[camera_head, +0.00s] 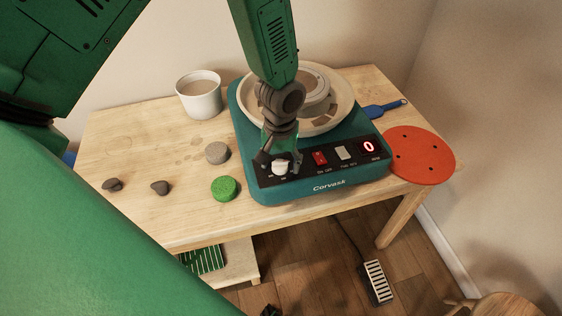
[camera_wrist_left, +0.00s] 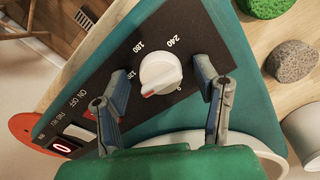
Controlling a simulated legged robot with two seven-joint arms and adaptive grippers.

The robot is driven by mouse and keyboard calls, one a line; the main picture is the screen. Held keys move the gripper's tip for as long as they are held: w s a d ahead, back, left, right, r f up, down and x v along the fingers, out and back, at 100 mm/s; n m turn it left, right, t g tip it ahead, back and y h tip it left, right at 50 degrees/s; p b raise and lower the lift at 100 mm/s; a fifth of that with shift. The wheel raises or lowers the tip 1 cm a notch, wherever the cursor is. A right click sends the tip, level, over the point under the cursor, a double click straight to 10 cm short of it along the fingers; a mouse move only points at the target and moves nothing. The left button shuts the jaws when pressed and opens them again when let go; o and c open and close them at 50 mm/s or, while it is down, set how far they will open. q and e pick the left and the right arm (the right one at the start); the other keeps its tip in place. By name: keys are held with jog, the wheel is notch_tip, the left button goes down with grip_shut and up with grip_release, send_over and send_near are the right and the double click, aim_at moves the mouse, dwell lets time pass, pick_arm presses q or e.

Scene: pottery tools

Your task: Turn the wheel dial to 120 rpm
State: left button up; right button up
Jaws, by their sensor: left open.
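The teal pottery wheel (camera_head: 255,190) stands on the table with a black front panel. Its white dial (camera_head: 280,167) is at the panel's left end. The left wrist view shows the dial (camera_wrist_left: 160,72) with a red mark at its lower left, below the 120 label; 180 and 240 are printed further round. My left gripper (camera_head: 280,161) is over the dial, its open fingers on either side of it; in the left wrist view the gripper (camera_wrist_left: 163,75) shows gaps beside the dial. The red display (camera_head: 369,147) reads 0. My right gripper is not visible.
A red switch (camera_head: 320,158) is right of the dial. A green sponge (camera_head: 225,188), a grey round piece (camera_head: 217,152) and a white cup (camera_head: 199,96) stand left of the wheel. A red disc (camera_head: 419,155) overhangs the table's right edge. A pedal (camera_head: 376,283) is on the floor.

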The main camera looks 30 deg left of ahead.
pick_arm(q)
jog(key=c, duration=1.1)
jog(key=shift+r+m+p, duration=0.2)
jog(key=shift+m+p, duration=0.7)
jog(key=shift+c, duration=0.2)
jog(key=shift+f+m+p, duration=0.1)
jog(key=shift+m+p, duration=0.4)
jog(key=shift+m, duration=0.5)
jog(key=shift+f, duration=0.1)
jog(key=o, duration=1.1)
jog(key=shift+o, duration=0.2)
